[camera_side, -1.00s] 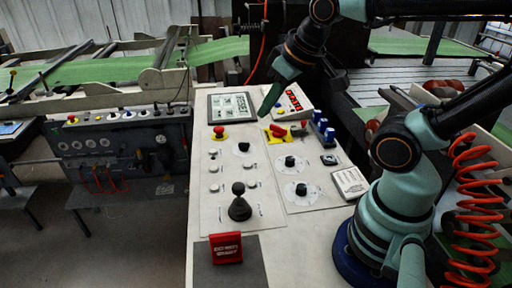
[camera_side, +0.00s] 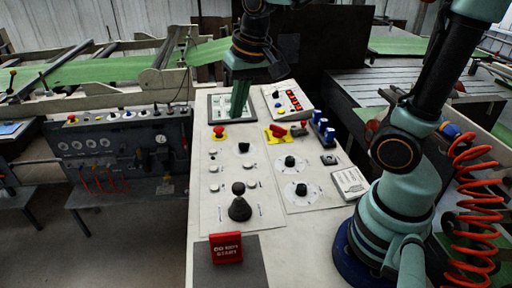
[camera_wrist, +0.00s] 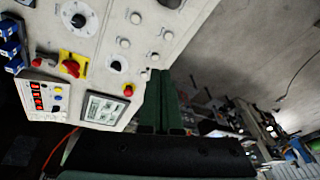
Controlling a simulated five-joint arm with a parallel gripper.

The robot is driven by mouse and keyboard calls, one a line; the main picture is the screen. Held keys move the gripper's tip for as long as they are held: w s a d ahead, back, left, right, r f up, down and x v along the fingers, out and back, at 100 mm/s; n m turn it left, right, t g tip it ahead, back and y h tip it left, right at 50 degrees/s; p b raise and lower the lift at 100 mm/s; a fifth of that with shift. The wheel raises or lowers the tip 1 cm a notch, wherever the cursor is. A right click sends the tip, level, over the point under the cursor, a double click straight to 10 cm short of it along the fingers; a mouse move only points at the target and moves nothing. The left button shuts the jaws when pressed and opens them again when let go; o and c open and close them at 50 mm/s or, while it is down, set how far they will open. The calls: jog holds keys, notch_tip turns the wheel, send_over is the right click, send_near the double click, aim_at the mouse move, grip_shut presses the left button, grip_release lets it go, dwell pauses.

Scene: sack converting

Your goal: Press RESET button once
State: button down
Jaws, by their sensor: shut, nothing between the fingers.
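My gripper (camera_side: 238,115) is shut and empty, with its green fingers pointing down over the control panel (camera_side: 225,222), in front of the grey display (camera_side: 216,106). In the wrist view the shut fingers (camera_wrist: 160,76) lie beside the panel's edge, close to a white button (camera_wrist: 145,75). Several small white buttons, one at the left of the panel (camera_side: 214,169), stand in the panel's middle. A module with red readouts (camera_side: 293,100) and small coloured buttons (camera_wrist: 57,98) sits at the panel's far end. No RESET label is legible, so I cannot tell which button it is.
A red mushroom button (camera_side: 219,132), a red switch on a yellow plate (camera_side: 278,131), black knobs (camera_side: 290,162), a black joystick (camera_side: 239,208) and blue blocks (camera_side: 318,117) rise from the panel. A red sign (camera_side: 226,248) stands at the near end.

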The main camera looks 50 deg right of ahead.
aim_at(215, 187)
jog(key=w+a+f+m+g, duration=0.2)
jog(key=w+f+m+g, duration=0.1)
jog(key=w+f, duration=0.4)
jog(key=shift+a+f+m, duration=0.4)
jog(key=shift+f+m, duration=0.3)
jog(key=shift+m, duration=0.2)
notch_tip(215, 187, down, 14)
